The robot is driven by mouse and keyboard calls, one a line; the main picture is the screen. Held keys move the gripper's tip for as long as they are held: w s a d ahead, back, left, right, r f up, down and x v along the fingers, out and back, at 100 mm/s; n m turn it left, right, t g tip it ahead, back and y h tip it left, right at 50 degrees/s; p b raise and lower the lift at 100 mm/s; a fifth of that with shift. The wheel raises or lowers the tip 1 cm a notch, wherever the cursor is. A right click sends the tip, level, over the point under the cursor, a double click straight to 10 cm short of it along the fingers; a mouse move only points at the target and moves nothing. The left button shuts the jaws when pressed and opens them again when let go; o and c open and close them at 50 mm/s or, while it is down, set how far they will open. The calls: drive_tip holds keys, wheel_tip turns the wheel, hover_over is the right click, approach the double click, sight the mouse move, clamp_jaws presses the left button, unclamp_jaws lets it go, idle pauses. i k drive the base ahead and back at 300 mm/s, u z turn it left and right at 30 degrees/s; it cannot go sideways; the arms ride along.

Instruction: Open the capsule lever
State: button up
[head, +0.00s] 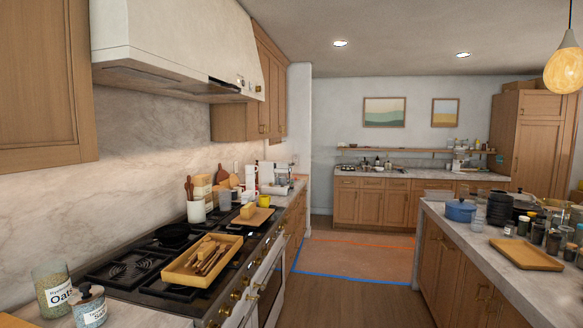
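No capsule lever can be made out from here. A small light-coloured appliance (461,160) stands on the far back counter, toward its right end; it is too small to tell whether it has a lever. Another silver-white appliance (281,173) stands on the left counter beyond the stove, partly hidden by items in front of it. My gripper is not in view.
The left stove (127,268) holds a wooden tray (184,277) of utensils and a black pan (173,233).

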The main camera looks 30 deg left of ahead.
sight(279, 164)
drive_tip(key=u, duration=0.05)
drive_tip(key=i, duration=3.75)
drive_tip(key=u, duration=0.7)
drive_tip(key=i, duration=1.8)
drive_tip(key=u, duration=1.25)
drive_tip(key=i, duration=1.85)
drive_tip(key=u, duration=0.7)
